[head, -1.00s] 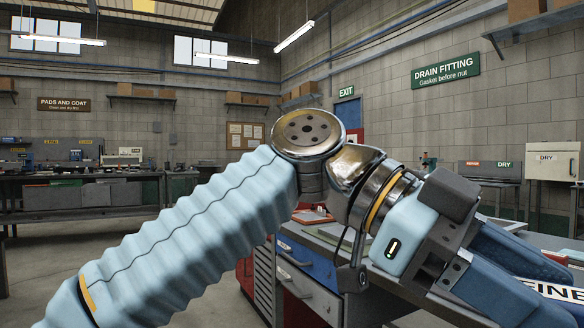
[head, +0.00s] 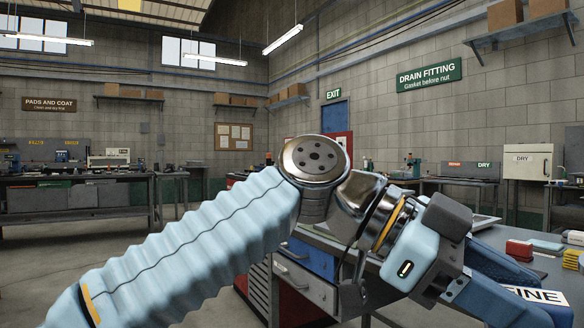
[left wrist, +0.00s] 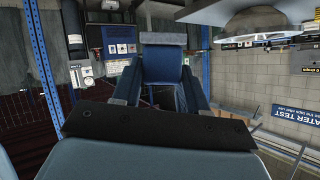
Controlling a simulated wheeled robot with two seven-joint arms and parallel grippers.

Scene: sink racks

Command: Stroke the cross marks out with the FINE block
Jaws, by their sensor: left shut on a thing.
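My left gripper (head: 540,297) is at the lower right of the head view, at the end of my pale blue arm. It is shut on the FINE block (head: 548,295), whose white label with black letters shows between the blue fingers. Part of the block is hidden by the fingers and the picture edge. In the left wrist view the two blue fingers of my gripper (left wrist: 161,98) stand on either side of a blue block-like body (left wrist: 162,72) with a grey end. I see no cross marks in either view. My right gripper is not in view.
A grey workbench (head: 345,252) with drawers stands beyond my arm. On it are a red block (head: 519,250) and a yellow stack (head: 570,262) at the right. A white DRY cabinet (head: 530,163) stands behind. Open floor (head: 185,228) lies at the left.

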